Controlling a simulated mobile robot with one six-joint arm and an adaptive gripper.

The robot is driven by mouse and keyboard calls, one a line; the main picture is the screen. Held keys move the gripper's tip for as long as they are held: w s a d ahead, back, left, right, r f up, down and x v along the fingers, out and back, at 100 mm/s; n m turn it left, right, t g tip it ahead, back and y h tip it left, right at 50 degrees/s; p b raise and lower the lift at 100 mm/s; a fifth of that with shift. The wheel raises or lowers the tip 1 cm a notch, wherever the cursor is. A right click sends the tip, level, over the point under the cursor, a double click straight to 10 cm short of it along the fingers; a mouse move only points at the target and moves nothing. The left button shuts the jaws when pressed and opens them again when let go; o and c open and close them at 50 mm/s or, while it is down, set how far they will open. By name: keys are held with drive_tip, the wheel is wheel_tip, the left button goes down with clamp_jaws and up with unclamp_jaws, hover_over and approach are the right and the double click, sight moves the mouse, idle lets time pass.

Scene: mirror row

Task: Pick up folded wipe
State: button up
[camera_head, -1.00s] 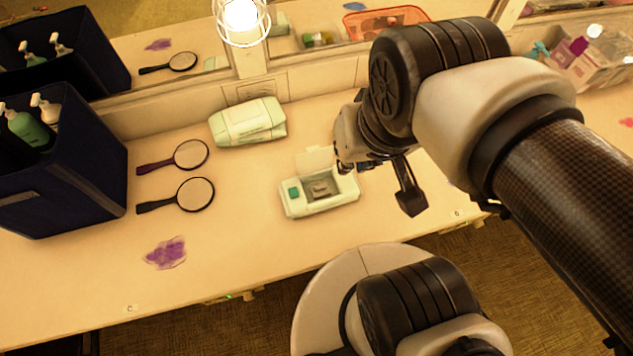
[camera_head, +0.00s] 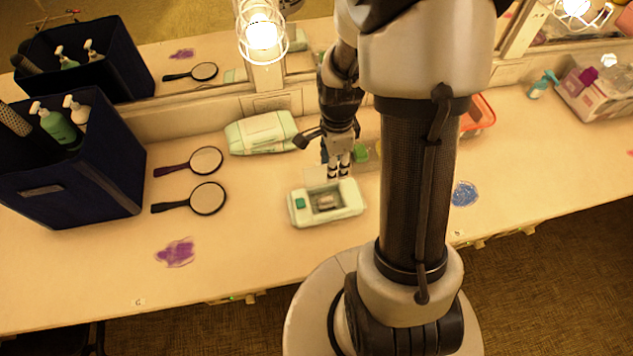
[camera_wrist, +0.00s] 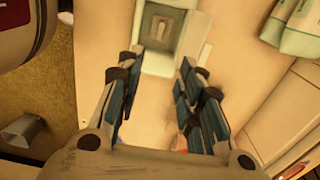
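The folded wipe (camera_head: 325,201) is a small greyish piece inside an open pale green-white box (camera_head: 348,211) with a green square on its left part and its lid raised at the back. In the wrist view the wipe (camera_wrist: 161,27) lies in the dark recess of the box (camera_wrist: 158,64), at the top of the picture. My gripper (camera_head: 338,172) is above the counter just behind the box, pointing down. In the wrist view its fingers (camera_wrist: 154,92) are spread apart with nothing between them. The wipe is not touched.
A pale green wipe packet (camera_head: 262,132) lies behind the box. Two hand mirrors (camera_head: 208,198) and a dark blue bin (camera_head: 90,190) with bottles are at left. A purple smear (camera_head: 176,252) and blue spot (camera_head: 464,194) mark the counter. An orange basket (camera_head: 480,114) stands behind my arm.

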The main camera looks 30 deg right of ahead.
sight(331, 198)
wheel_tip(331, 198, down, 16)
drive_tip(key=b, duration=0.5)
drive_tip(key=shift+f+b, duration=0.2)
drive_tip(key=shift+b, duration=0.2)
drive_tip(key=shift+r, duration=0.1)
clamp_jaws()
